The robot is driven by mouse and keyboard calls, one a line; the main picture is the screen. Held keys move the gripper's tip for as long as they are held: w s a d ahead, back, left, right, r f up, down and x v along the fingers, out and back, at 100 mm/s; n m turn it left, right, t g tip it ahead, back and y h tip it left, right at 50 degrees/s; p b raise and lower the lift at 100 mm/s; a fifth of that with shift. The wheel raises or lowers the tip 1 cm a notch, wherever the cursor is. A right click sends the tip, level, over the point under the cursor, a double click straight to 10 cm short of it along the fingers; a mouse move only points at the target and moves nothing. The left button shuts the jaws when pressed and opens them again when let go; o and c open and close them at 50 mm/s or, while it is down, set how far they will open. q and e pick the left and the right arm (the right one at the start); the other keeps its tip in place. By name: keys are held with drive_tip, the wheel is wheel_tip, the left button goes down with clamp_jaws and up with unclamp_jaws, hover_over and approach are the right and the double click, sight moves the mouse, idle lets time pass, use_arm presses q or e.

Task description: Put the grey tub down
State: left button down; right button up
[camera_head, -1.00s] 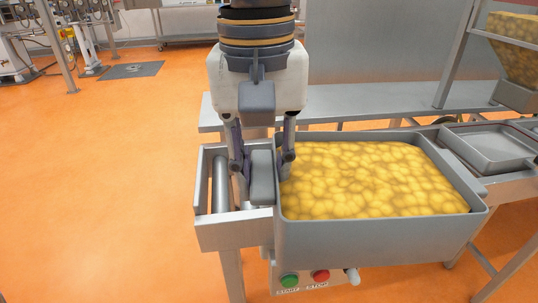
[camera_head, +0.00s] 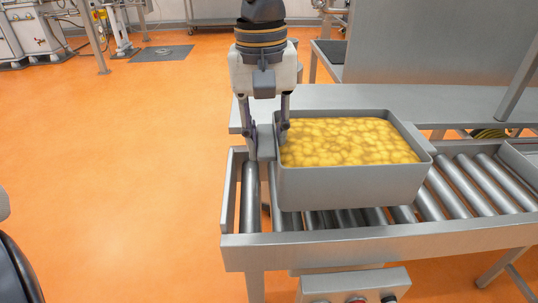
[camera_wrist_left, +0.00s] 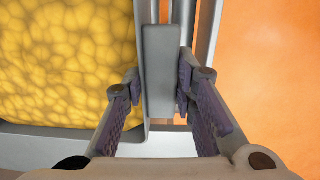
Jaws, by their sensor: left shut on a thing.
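The grey tub (camera_head: 350,187), full of yellow round pieces, is upright over the roller conveyor (camera_head: 380,247), near its left end. I cannot tell whether its base touches the rollers or hangs just above them. My left gripper (camera_head: 267,140) is shut on the handle block at the tub's left side. In the left wrist view the gripper (camera_wrist_left: 158,88) has one finger on each side of the grey handle (camera_wrist_left: 159,70). The yellow contents (camera_wrist_left: 65,60) fill the left of that view. My right gripper is not in view.
Bare rollers (camera_head: 465,187) lie to the right of the tub. A flat metal ledge (camera_head: 460,102) runs behind the conveyor. A control box (camera_head: 353,284) sits below the front rail. Open orange floor (camera_head: 120,160) spreads to the left.

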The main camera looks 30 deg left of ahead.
use_arm(q)
drive_tip(key=f, duration=0.1)
drive_tip(key=w+f, duration=0.1)
drive_tip(key=f, duration=0.1)
drive_tip(key=a+f, duration=0.1)
drive_tip(key=shift+w+f, duration=0.25)
drive_tip(key=shift+f, duration=0.25)
drive_tip(key=c, duration=1.3)
unclamp_jaws()
drive_tip(key=shift+f, duration=0.15)
drive_tip(key=r, duration=1.2)
drive_tip(key=shift+s+a+r, duration=0.15)
drive_tip(key=shift+s+a, duration=0.05)
